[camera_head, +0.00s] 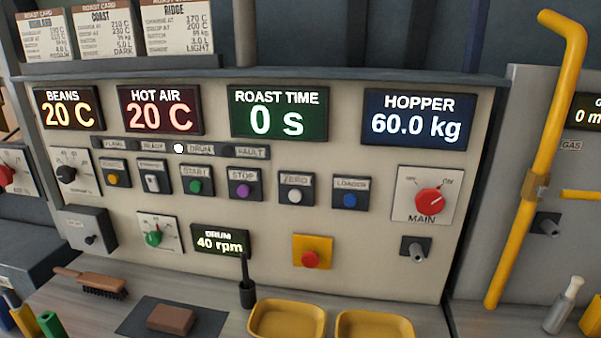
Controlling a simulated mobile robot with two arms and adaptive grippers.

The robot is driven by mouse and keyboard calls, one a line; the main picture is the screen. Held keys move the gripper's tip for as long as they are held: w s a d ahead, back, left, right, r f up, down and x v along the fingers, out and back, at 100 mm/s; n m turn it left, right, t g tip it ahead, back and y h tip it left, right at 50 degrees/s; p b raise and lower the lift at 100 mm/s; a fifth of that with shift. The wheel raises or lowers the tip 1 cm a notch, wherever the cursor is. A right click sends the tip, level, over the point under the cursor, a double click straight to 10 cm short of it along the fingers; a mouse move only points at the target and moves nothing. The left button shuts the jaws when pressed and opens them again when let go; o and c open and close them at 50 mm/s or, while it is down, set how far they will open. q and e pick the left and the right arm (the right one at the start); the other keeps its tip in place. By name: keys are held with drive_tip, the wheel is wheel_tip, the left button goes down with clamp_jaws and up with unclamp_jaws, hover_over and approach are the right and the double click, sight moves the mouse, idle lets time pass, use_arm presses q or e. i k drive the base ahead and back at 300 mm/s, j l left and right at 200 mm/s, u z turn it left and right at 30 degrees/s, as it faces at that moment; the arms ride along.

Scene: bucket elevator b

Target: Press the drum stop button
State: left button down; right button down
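The stop button (243,191) is a purple round button on a dark square mount under a STOP label, in the middle of the cream control panel. The green start button (195,187) is just to its left. The drum display (220,241) below them reads 40 rpm. A white lamp (178,148) is lit between the READY and DRUM labels. Neither of my grippers is in view, and nothing covers the stop button.
To the right of the stop button are the zero button (296,195), the blue loader button (350,200) and the red main switch (429,202). A red button on yellow (310,258) is below. A brush (92,281), block (171,319) and yellow trays (287,319) occupy the ledge.

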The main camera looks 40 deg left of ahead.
sight(243, 190)
drive_tip(key=u, duration=1.65)
